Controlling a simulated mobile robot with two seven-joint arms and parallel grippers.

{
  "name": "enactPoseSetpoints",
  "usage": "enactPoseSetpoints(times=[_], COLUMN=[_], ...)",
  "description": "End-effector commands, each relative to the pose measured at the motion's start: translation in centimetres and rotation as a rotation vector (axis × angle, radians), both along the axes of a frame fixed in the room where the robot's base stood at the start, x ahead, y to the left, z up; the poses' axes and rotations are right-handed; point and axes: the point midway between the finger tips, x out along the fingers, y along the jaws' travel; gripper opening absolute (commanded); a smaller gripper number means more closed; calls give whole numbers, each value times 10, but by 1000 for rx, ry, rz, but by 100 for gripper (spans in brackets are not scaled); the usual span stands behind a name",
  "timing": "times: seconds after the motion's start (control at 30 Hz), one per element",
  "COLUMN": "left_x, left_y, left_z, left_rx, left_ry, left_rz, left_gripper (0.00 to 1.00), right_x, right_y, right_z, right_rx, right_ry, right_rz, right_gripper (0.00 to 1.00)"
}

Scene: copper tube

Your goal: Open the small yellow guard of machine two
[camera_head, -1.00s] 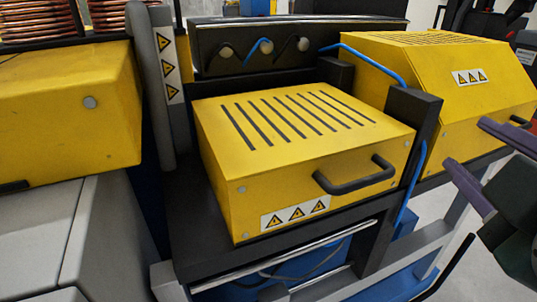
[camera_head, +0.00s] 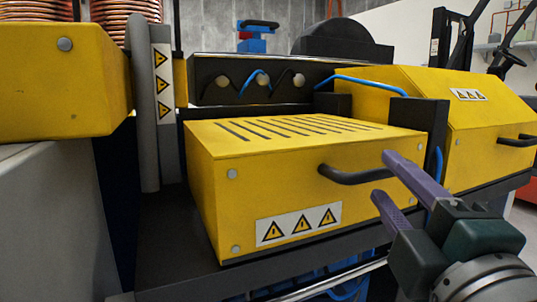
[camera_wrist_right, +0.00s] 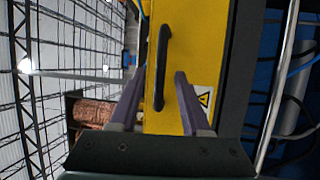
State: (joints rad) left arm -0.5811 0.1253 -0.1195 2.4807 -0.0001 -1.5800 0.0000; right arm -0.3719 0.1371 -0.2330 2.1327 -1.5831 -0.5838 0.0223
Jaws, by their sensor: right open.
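The small yellow guard (camera_head: 285,180) is a slotted yellow box cover in the middle of the head view, and it is down on its black base. Its black handle (camera_head: 350,175) sticks out from the front face. My right gripper (camera_head: 380,178) is open, with two purple fingers at the right end of the handle. In the right wrist view the handle (camera_wrist_right: 161,65) lies between the open fingers (camera_wrist_right: 157,85), ahead of the palm. I cannot tell whether a finger touches it. My left gripper is not in view.
Larger yellow covers stand to the left (camera_head: 60,90) and right (camera_head: 470,130) of the guard. A grey post (camera_head: 145,110) with warning labels and a black upright (camera_head: 420,115) flank it. A blue hose (camera_head: 370,85) runs behind. Copper coils (camera_head: 150,32) show at the back left.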

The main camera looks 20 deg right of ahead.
Motion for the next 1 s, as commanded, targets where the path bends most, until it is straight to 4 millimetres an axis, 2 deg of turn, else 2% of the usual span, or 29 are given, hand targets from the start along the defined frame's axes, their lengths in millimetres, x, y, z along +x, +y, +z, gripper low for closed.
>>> enactPoseSetpoints(times=[0.03, 0.2, 0.57, 0.9, 1.0], left_x=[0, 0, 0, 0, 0], left_y=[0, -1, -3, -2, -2], left_z=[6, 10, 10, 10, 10], left_rx=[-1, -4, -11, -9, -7], left_ry=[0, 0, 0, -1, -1], left_rz=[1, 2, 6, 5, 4], left_gripper=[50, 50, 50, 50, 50], right_x=[9, 26, 31, 31, 31], right_y=[-3, -9, -11, -11, -11], right_z=[6, 6, 5, 5, 5], right_rx=[-1, -1, 1, 2, 2], right_ry=[-3, -1, 1, 1, 1], right_rz=[-2, -1, -1, -2, -2], right_gripper=[47, 47, 46, 8, 0])
